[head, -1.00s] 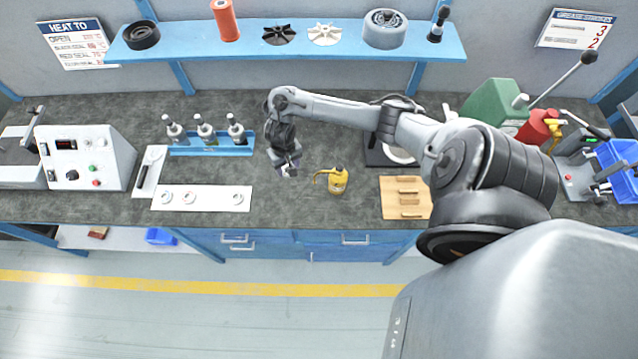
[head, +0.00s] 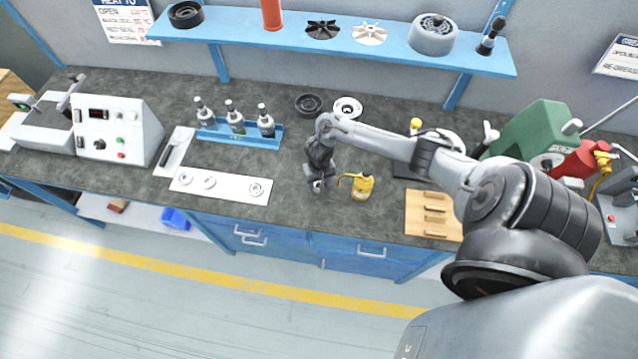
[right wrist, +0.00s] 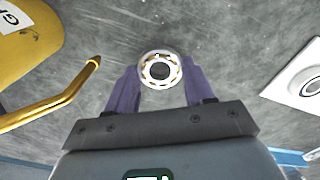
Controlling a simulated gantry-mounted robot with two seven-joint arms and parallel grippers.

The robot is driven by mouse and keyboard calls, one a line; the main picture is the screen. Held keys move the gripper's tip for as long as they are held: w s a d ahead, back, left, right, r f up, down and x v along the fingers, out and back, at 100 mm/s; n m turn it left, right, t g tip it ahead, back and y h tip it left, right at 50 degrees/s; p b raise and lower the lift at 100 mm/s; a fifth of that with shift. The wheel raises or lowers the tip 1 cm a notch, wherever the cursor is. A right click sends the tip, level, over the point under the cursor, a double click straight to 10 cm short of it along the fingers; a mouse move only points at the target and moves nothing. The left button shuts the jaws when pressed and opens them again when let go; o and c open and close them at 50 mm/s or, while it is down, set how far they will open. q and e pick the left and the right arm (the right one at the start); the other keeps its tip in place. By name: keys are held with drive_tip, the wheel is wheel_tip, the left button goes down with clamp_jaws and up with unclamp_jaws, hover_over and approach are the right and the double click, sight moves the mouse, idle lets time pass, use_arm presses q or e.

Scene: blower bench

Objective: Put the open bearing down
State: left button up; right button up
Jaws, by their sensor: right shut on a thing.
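My right gripper (head: 315,182) is over the grey bench top, just left of the yellow oil can (head: 362,187). In the right wrist view its two purple fingers (right wrist: 160,75) are shut on the open bearing (right wrist: 160,70), a small ring with its balls showing. The bearing lies between the fingertips, its face toward the camera. In the head view the bearing (head: 317,186) is tiny at the fingertips. I cannot tell whether it touches the bench. The white mat (head: 229,190) lies to the left, with several ring bearings on it. My left gripper is not in view.
The oil can's spout (right wrist: 85,78) is close beside the gripper. A blue rack with bottles (head: 238,132) stands behind the mat. A wooden board (head: 433,214) lies right of the can. Bare bench separates gripper and mat.

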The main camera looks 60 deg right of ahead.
drive_tip(key=shift+f, duration=0.3)
drive_tip(key=shift+f, duration=0.1)
drive_tip(key=o, duration=1)
